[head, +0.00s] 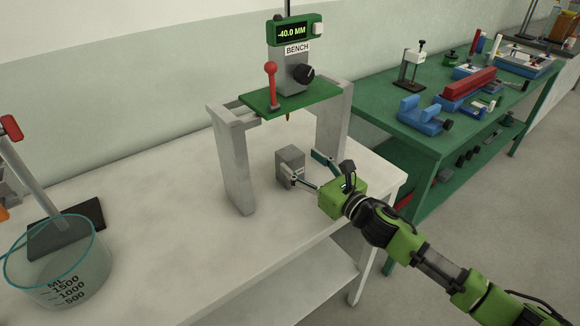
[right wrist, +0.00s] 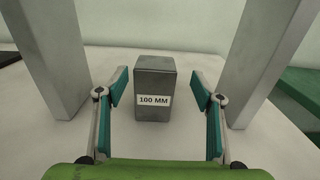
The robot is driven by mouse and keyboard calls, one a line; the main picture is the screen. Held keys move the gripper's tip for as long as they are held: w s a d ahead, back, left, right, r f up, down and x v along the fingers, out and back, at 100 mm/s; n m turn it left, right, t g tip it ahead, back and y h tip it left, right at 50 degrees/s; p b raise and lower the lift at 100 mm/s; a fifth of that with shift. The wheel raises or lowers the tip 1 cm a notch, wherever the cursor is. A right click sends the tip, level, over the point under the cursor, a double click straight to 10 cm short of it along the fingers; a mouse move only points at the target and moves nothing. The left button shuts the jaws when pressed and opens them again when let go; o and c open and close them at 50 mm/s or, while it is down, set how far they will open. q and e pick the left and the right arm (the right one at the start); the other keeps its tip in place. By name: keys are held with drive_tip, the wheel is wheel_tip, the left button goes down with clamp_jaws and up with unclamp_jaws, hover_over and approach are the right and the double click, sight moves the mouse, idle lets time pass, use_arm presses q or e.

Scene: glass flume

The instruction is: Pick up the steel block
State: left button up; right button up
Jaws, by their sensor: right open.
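The steel block (head: 290,164) is a grey upright block on the white table, under the green bridge of the gauge stand in the head view. In the right wrist view the steel block (right wrist: 154,80) stands upright with a white label reading 100 MM. My right gripper (head: 308,170) reaches in from the right at table height. In the right wrist view my right gripper (right wrist: 159,86) is open, with one teal finger pad on each side of the block and a visible gap on both sides. My left gripper is not in view.
The gauge stand's grey legs (head: 233,165) flank the block; its display (head: 292,31) reads -40.0 MM. A glass beaker (head: 57,262) and a dark-based stand (head: 65,228) are at the left. A green bench (head: 450,132) with tools stands right. The white table's (head: 170,255) front is clear.

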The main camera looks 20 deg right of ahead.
sight(284, 149)
drive_tip(key=x, duration=0.5)
drive_tip(key=shift+s+a+f, duration=0.1)
drive_tip(key=shift+s+a, duration=0.05)
drive_tip(key=shift+a, duration=0.2)
clamp_jaws()
drive_tip(key=shift+r, duration=0.25)
